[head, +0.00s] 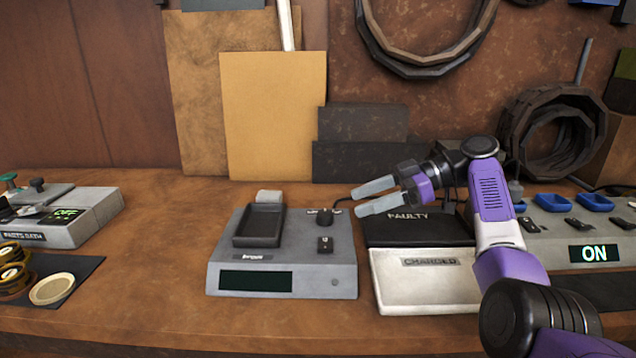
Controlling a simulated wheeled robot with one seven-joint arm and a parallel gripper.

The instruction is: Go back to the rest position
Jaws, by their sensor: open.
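My gripper (368,197) is in the head view, right of the middle, at the end of my purple and black arm. Its two grey fingers point left and stand apart with nothing between them. A grey tester device (342,262) with a dark screen, an empty-looking black cradle, a knob and a switch stands on the bench to the left of the gripper. My arm hides part of the things at the right.
A white CHARGED tray (425,288) sits in front of the FAULTY tray. A grey unit with blue trays and an ON display (594,253) is at the right. A parts bath (88,222) showing OFF is at the left. The wooden bench (165,270) is bare between bath and tester.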

